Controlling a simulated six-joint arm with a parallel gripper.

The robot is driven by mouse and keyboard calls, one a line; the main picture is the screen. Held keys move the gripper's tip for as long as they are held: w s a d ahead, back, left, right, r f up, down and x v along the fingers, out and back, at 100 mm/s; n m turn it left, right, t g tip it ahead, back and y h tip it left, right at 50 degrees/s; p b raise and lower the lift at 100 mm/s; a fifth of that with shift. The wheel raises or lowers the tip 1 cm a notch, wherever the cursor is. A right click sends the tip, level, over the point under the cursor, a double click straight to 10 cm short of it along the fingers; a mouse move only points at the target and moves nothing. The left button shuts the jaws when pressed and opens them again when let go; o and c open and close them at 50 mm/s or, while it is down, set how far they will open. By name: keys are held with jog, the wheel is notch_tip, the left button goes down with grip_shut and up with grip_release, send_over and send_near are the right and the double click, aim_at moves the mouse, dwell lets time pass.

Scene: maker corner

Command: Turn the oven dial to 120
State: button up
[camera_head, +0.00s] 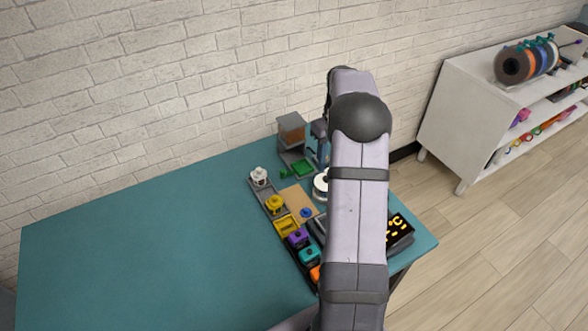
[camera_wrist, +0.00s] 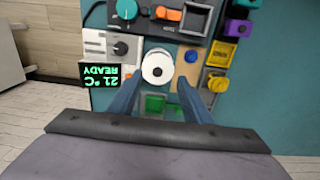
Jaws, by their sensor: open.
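In the wrist view, a dark round dial (camera_wrist: 120,48) sits on a light panel with scale marks beside it. A black display (camera_wrist: 100,74) adjoins this panel and reads 21 °C READY in green, upside down. The display (camera_head: 399,230) also shows in the head view, with partly hidden yellow characters. My gripper (camera_wrist: 157,84) is open, with its two blue fingers apart and nothing held. The dial lies beyond and left of the left fingertip. A white disc with a dark centre (camera_wrist: 157,68) appears just beyond the fingertips. In the head view my arm hides the dial and gripper.
The left of the teal table (camera_head: 130,250) is clear.

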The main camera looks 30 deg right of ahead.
jog(key=s+a+r+p, duration=0.2)
jog(key=a+r, duration=0.1)
jog(key=a, duration=0.4)
jog(key=s+a+r+p, duration=0.1)
jog(key=s+a+r, duration=0.2)
jog(key=a, duration=0.5)
jog(key=shift+r+p, duration=0.2)
jog(key=shift+p, duration=0.2)
jog(key=shift+a, duration=0.1)
